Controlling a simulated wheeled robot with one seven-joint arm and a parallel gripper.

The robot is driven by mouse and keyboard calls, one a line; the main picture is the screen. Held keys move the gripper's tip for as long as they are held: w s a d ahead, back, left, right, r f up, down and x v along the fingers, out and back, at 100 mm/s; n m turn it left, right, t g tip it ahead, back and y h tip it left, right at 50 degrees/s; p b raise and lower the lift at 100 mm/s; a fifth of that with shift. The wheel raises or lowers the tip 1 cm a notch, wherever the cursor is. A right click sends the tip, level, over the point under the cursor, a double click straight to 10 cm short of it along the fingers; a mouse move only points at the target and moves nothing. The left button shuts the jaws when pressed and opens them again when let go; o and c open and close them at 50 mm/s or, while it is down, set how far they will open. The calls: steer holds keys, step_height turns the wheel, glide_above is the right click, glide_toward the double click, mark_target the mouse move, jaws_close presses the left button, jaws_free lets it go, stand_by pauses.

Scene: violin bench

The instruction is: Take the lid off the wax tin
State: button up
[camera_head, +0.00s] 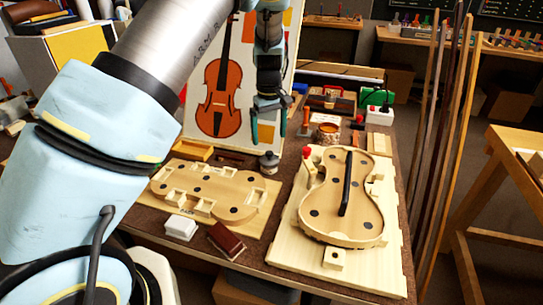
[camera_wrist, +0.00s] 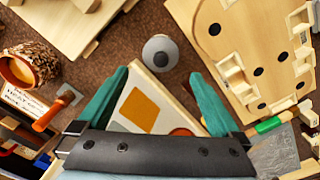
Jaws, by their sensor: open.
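A small grey round tin with a knobbed lid on it (camera_head: 269,162), which I take to be the wax tin, stands upright on the brown bench top, between the two violin-body forms. In the wrist view my gripper (camera_wrist: 158,75) is open, and nothing is held between the fingers.
A violin poster (camera_head: 220,90) stands close behind my gripper. A violin form (camera_head: 215,190) lies left and a violin body on a board (camera_head: 285,240) lies right. A woven pot (camera_head: 329,132) stands behind right. A white block (camera_head: 181,228) and a dark red block (camera_head: 226,241) lie in front.

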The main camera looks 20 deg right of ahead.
mark_target(269, 152)
steer(key=shift+s+f+p, duration=0.15)
steer(key=shift+f+p, duration=1.05)
steer(key=shift+f, duration=2.5)
steer(key=c, duration=1.2)
